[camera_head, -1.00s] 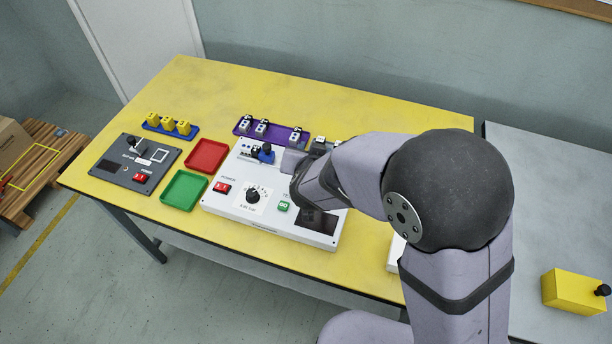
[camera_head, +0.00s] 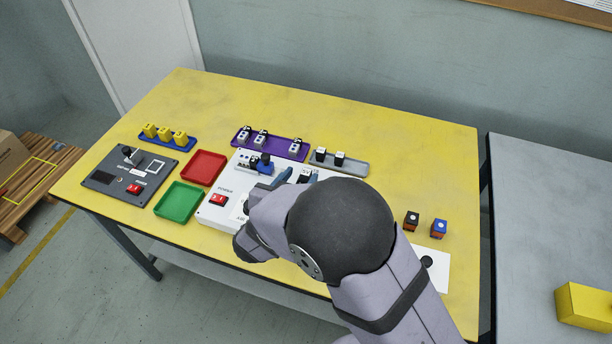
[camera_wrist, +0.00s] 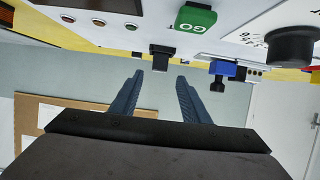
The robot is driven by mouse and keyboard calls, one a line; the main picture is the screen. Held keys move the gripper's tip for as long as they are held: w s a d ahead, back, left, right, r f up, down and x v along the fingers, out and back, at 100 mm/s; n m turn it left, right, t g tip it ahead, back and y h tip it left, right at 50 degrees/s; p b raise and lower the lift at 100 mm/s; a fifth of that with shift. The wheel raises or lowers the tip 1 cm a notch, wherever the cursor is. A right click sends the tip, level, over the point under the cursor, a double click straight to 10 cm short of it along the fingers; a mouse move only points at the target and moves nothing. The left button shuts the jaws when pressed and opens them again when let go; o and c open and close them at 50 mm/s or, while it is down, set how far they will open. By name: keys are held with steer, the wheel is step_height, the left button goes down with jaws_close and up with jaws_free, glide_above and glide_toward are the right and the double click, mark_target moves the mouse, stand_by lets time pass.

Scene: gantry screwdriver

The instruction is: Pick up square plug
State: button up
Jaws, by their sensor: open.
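My gripper (camera_head: 294,178) is open and empty over the far part of the white control panel (camera_head: 222,208). In the wrist view, which looks upside down, my open gripper (camera_wrist: 160,78) has a black block-shaped plug (camera_wrist: 161,52) showing in the gap beyond its fingertips. The fingers do not touch it. It may be the square plug; its face shape is too small to tell. A blue plug (camera_head: 264,164) stands on the panel left of my gripper, and it also shows in the wrist view (camera_wrist: 222,70). My arm hides the panel's right part.
A grey tray (camera_head: 359,167) with two dark-and-white pieces and a purple tray (camera_head: 276,144) with several grey pieces lie behind the panel. Red (camera_head: 204,166) and green (camera_head: 178,202) trays lie left. Two small blocks (camera_head: 412,219) stand right. The far yellow table (camera_head: 400,130) is clear.

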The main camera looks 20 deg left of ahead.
mark_target(306, 173)
steer(key=shift+f+x, duration=0.15)
steer(key=shift+x, duration=1.15)
steer(key=shift+f+x, duration=0.2)
steer(key=shift+x, duration=1.05)
steer(key=shift+s+d, duration=0.1)
jaws_close()
